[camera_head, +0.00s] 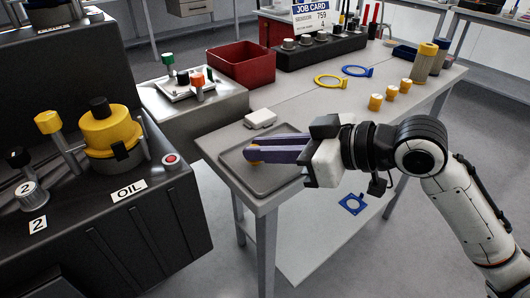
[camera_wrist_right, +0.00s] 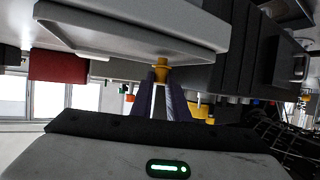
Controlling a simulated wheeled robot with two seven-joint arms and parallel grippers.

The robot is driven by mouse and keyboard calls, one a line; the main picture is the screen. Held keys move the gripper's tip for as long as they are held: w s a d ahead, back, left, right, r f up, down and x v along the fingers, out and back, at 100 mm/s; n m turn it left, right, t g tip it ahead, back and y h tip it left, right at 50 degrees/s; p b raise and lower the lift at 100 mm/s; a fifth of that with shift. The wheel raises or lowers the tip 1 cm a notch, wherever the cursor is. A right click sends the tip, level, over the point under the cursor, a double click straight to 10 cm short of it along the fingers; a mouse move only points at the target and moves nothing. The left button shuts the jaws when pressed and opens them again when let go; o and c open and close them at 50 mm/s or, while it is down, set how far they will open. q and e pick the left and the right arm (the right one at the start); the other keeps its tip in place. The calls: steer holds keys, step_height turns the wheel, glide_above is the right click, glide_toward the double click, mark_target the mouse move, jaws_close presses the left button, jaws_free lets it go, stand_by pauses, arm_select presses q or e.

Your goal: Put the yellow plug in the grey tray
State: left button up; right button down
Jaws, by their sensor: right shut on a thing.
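The grey tray (camera_head: 278,190) is a shallow square pan at the near left corner of the bench. My right gripper (camera_head: 255,152) reaches in from the right, its purple fingers over the tray. It is shut on a yellow plug (camera_head: 255,157), mostly hidden by the fingers in the head view. In the right wrist view the yellow plug (camera_wrist_right: 160,70) shows between the fingertips. I cannot tell whether the plug touches the tray floor. My left gripper is in neither view.
Several small yellow plugs (camera_head: 376,102) stand on the bench at the right. A white block (camera_head: 260,118) lies just behind the tray. A red bin (camera_head: 241,65) and a yellow ring (camera_head: 330,81) are farther back. A dark OIL housing (camera_head: 165,200) stands at the left.

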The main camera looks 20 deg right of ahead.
steer(key=shift+f, duration=0.25)
steer(key=shift+f, duration=0.15)
steer(key=c, duration=1.7)
jaws_free()
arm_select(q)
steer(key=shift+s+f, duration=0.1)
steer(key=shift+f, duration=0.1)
